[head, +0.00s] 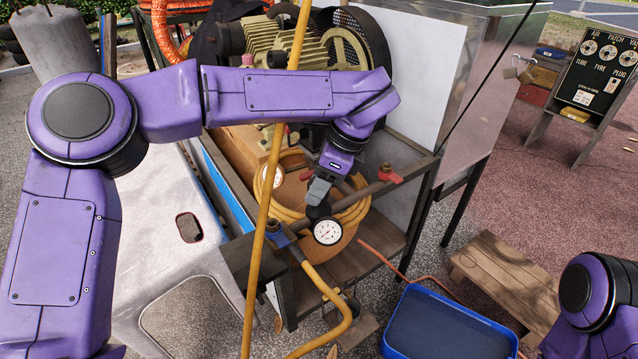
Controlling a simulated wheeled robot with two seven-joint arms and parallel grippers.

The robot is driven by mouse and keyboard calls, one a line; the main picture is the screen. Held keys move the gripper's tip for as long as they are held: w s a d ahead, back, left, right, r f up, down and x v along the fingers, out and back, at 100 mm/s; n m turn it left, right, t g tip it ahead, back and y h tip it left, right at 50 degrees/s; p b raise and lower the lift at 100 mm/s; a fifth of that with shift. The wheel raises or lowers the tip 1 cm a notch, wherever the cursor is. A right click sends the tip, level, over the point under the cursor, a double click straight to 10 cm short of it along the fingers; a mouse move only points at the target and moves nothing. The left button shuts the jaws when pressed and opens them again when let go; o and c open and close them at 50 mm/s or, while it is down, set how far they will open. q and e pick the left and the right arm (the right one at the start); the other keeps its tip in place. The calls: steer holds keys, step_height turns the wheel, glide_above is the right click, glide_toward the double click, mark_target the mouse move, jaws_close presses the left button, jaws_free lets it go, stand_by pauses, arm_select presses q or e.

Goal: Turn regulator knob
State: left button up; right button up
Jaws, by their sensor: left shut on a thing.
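My left arm comes in from the left and bends down over the compressor cart (408,235). My left gripper (318,200) points down and is shut on the dark regulator knob (318,213). The fingers hide part of the knob. A round white-faced gauge (327,231) sits just below it and faces me. A second gauge (274,176) shows behind, up and to the left. Part of my right arm shows at the lower right edge, but its gripper is out of view.
A yellow hose (262,215) crosses upright in front of the cart, left of the gripper. A red valve handle (389,175) is to the right, a blue fitting (279,236) to the left. Coiled yellow hose (352,214) hangs behind. A blue tray (450,325) lies lower right.

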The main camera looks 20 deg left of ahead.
arm_select(q)
steer(key=o, duration=1)
steer(key=shift+o, duration=0.2)
steer(key=p+v, duration=0.1)
steer(key=v, duration=0.9)
steer(key=shift+r+p, duration=0.2)
steer(key=shift+p, duration=0.1)
steer(key=shift+d, duration=0.15)
